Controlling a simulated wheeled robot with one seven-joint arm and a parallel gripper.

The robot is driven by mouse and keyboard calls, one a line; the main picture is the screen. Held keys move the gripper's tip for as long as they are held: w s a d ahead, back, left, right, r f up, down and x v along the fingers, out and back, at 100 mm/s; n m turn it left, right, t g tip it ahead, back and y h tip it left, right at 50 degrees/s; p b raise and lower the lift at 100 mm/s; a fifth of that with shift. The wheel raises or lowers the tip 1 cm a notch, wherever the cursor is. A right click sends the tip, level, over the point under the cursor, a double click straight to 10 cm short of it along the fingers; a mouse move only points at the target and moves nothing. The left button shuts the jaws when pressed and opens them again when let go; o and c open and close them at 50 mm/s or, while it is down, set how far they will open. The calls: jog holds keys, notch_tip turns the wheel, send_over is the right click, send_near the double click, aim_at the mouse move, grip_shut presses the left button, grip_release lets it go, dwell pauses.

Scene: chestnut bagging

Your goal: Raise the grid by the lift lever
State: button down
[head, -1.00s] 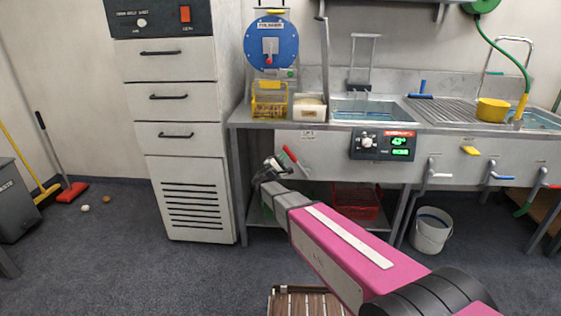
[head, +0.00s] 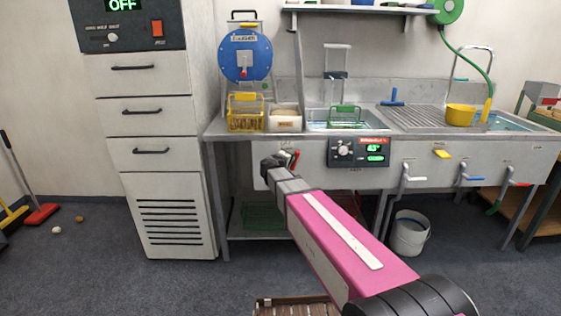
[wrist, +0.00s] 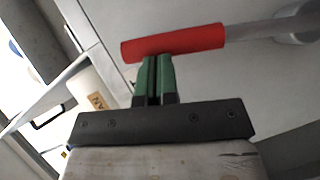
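The lift lever has a red handle (head: 295,158) on the front panel of the sink unit. In the wrist view, its red grip (wrist: 172,43) lies across the picture on a grey rod (wrist: 262,27). My gripper (head: 268,164) is just left of the handle in the head view. In the wrist view, the green fingers of my gripper (wrist: 154,62) are close together, with their tips at the near edge of the grip; they are not around it. I cannot tell firm contact. A green wire grid basket (head: 345,116) shows in the left sink basin (head: 317,127).
A yellow basket (head: 246,122) and a white tub (head: 285,124) stand on the counter left of the basin. A control box (head: 358,151) is right of the lever. A white bucket (head: 409,233) is on the floor. My arm hides part of the lower shelf.

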jog(key=shift+s+d+f+m+g+y, duration=0.15)
jog(key=shift+d+f+m+y, duration=0.3)
jog(key=shift+d, duration=0.8)
jog(key=shift+w+d+f+m+g+y, duration=0.1)
jog(key=shift+d+f+m+g+y, duration=0.35)
jog(key=shift+d, duration=0.8)
jog(key=shift+s+d+f+m+y, duration=0.1)
jog(key=shift+d+f+m+y, duration=0.35)
jog(key=shift+d, duration=0.8)
jog(key=shift+d+f+h, duration=0.1)
jog(key=shift+f+h, duration=0.1)
jog(key=shift+h, duration=0.05)
